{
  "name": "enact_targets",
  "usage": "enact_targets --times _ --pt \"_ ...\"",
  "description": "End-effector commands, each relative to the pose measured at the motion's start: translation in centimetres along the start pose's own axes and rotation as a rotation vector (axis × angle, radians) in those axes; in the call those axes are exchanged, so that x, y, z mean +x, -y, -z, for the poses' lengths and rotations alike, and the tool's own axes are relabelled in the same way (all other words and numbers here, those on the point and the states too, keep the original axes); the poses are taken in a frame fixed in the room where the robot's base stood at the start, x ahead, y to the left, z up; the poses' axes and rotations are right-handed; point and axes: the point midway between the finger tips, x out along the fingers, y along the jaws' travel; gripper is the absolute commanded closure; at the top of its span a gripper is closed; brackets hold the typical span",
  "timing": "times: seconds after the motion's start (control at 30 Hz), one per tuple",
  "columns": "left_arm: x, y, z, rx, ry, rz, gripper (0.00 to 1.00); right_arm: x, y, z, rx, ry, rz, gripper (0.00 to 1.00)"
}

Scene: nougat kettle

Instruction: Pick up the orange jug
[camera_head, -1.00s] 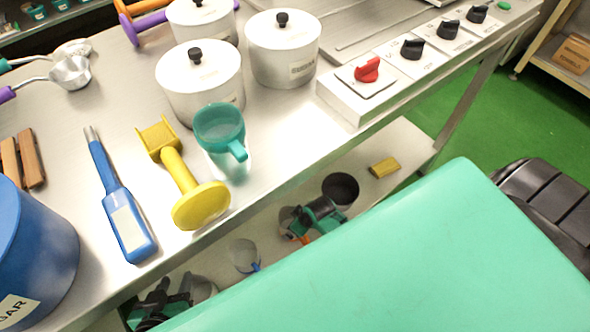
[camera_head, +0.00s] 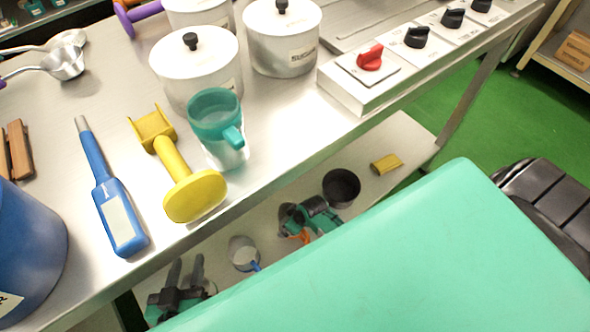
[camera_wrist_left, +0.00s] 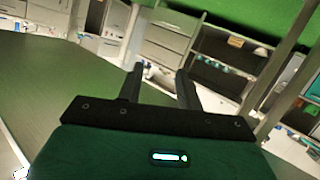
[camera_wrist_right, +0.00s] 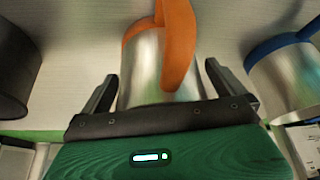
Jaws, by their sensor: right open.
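The orange jug (camera_wrist_right: 140,60) shows in the right wrist view as a metal cup with an orange rim and handle. It stands on the lower shelf, with its body between the fingers of my right gripper (camera_wrist_right: 162,78), which is open. Whether the fingers touch it I cannot tell. In the head view my right gripper (camera_head: 308,215) hides most of the jug; only a bit of orange (camera_head: 300,237) shows below it. My left gripper (camera_head: 187,268) is by the table's front edge at the lower left. Its fingers are apart and empty in the left wrist view (camera_wrist_left: 158,88).
On the shelf, a blue-handled jug (camera_head: 243,252) stands to the left and a dark pot (camera_head: 341,188) to the right, with a yellow block (camera_head: 386,163) beyond. The steel counter above holds lidded pots (camera_head: 283,40), a teal jug (camera_head: 215,115), a yellow tool (camera_head: 180,165) and a blue thermometer (camera_head: 118,215).

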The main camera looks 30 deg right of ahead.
Motion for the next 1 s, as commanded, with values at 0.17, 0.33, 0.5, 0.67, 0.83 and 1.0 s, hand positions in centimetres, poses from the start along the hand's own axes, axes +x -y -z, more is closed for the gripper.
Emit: enact_targets --times 0.17,0.33,0.5,0.67,0.83,1.0 --pt "0.0 0.0 0.0 0.000 0.001 0.000 0.64 0.0 0.0 0.0 0.000 0.000 0.000 0.18" --pt "0.0 0.0 0.0 0.000 0.002 0.000 0.64 -0.1 0.0 0.1 0.000 -0.001 0.000 0.48" --pt "0.0 0.0 0.0 0.000 0.002 0.001 0.64 -0.1 0.0 0.1 0.000 -0.001 0.000 0.48" --pt "0.0 0.0 -0.1 0.001 0.010 0.002 0.64 -0.3 0.0 0.2 0.000 -0.001 -0.001 0.48" --pt "-0.2 0.6 0.2 0.010 0.054 0.015 0.64 -1.2 -0.1 0.5 0.000 -0.002 -0.001 0.48" --pt "-0.7 1.7 0.1 0.023 0.151 0.044 0.64 -3.3 -0.1 1.4 -0.001 -0.003 -0.002 0.48"
